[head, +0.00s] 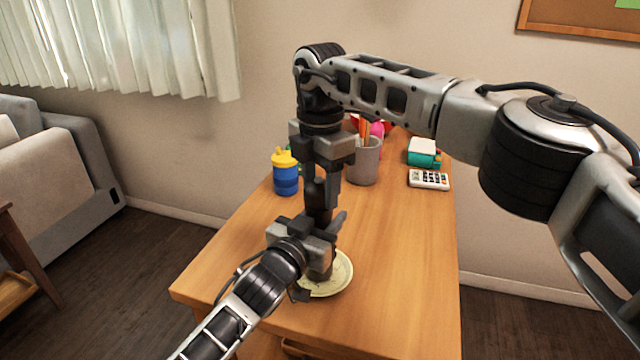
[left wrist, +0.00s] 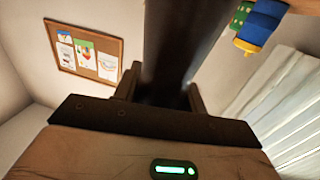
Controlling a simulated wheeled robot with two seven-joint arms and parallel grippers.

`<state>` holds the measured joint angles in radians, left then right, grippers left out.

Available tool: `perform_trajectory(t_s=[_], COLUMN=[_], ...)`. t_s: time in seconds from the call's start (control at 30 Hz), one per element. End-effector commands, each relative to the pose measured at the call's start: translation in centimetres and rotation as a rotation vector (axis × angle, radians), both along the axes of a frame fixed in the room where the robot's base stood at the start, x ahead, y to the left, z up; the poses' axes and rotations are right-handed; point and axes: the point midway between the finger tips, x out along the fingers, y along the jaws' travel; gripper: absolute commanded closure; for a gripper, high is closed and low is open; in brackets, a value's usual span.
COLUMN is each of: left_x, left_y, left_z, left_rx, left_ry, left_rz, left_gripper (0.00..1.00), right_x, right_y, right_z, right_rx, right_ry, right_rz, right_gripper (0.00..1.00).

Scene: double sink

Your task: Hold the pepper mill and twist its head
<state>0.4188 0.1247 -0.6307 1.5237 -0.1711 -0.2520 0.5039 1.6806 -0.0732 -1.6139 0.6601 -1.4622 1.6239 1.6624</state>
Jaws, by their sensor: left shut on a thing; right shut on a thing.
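The pepper mill (head: 318,207) is a dark brown, upright column over a pale yellow-green plate (head: 342,283) on the wooden table. My left gripper (head: 322,240) comes in from the lower left and is shut around the mill's lower part. In the left wrist view the mill's dark body (left wrist: 170,45) stands between the two fingers (left wrist: 163,92). My right gripper (head: 321,178) points straight down from above and is shut on the mill's head. The grippers hide much of the mill, and I cannot tell whether its foot touches the plate.
On the wooden table (head: 400,255), a blue cup with a yellow lid (head: 286,175) stands left of the mill. Behind are a grey pencil holder (head: 363,163), a teal-and-white block (head: 423,152) and a calculator (head: 429,180). The table's right front is clear.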

Motion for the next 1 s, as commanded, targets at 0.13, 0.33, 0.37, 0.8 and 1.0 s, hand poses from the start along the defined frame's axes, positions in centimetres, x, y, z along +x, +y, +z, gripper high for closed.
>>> perform_trajectory(t_s=[0.13,0.33,0.37,0.8,1.0], left_x=[-0.02,-0.02,-0.02,-0.01,-0.02], left_y=[0.05,0.07,0.07,0.06,0.05], left_z=[-0.25,-0.26,-0.26,-0.25,-0.23], left_rx=[0.002,0.002,0.002,0.003,0.002], left_ry=[0.006,0.006,0.006,0.005,0.004], left_rz=[0.001,0.001,0.001,0.001,0.001], left_gripper=[0.84,0.84,0.84,0.84,0.84], right_x=[0.12,0.13,0.13,0.06,0.07], right_y=[-0.12,-0.14,-0.14,-0.08,-0.01], right_z=[0.17,0.17,0.17,0.08,0.93], right_rx=[-0.001,-0.001,-0.001,0.0,0.0], right_ry=[-0.004,-0.004,-0.004,-0.003,-0.004], right_rz=[-0.022,-0.027,-0.027,-0.024,-0.024], right_gripper=[0.76,0.76,0.76,0.31,0.31])
